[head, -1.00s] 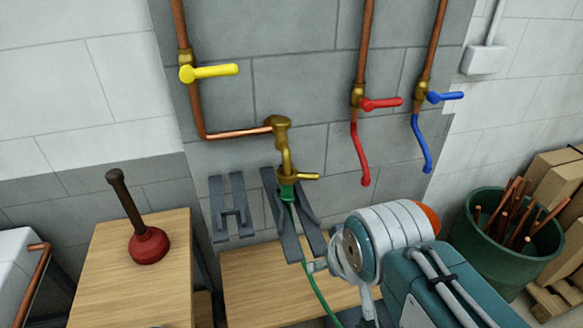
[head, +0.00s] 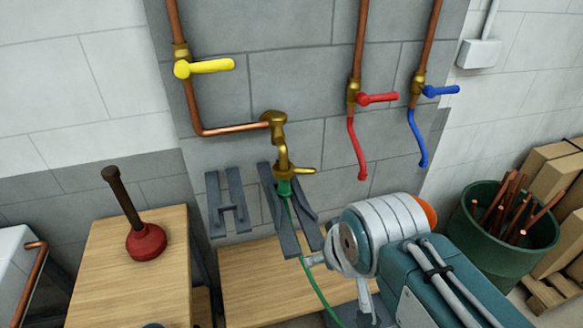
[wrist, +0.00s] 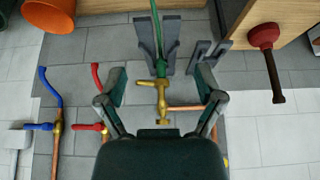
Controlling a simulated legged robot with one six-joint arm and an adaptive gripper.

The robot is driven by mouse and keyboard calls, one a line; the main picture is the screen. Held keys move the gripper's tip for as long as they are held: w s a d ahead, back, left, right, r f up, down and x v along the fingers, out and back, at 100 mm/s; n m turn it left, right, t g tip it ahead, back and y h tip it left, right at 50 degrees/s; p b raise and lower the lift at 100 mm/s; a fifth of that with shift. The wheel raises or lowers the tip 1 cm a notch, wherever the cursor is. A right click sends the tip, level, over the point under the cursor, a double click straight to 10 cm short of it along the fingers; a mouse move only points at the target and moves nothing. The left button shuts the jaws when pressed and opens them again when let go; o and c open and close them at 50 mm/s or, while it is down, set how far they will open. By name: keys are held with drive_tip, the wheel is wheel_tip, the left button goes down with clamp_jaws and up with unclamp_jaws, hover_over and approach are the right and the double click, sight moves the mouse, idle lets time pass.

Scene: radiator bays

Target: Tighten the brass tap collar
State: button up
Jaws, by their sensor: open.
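The brass tap (head: 283,157) hangs from a copper pipe on the grey wall, with a short brass side lever on its collar (head: 297,171). A green hose end (head: 285,188) sits under it. In the wrist view, upside down, the tap (wrist: 161,100) and collar (wrist: 161,83) lie between the two fingers of my gripper (wrist: 160,86). The fingers are spread wide, with a clear gap on both sides, and hold nothing. I cannot tell how far the fingertips are from the wall. In the head view my arm stands to the lower right of the tap; the fingers are not clear there.
A yellow valve (head: 208,67) is at upper left; red (head: 377,98) and blue (head: 440,90) valves are at right. A plunger (head: 146,242) stands on a wooden bench. A green bin (head: 500,258) holds copper pipes.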

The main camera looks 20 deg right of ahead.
drive_tip(key=shift+c, duration=1.1)
drive_tip(key=m+y, duration=1.7)
drive_tip(key=m, duration=0.3)
approach(294, 171)
drive_tip(key=shift+t, duration=0.3)
drive_tip(key=x, duration=0.5)
drive_tip(key=f+x, duration=0.1)
drive_tip(key=x, duration=0.2)
drive_tip(key=shift+w+d, duration=0.15)
drive_tip(key=shift+w, duration=0.1)
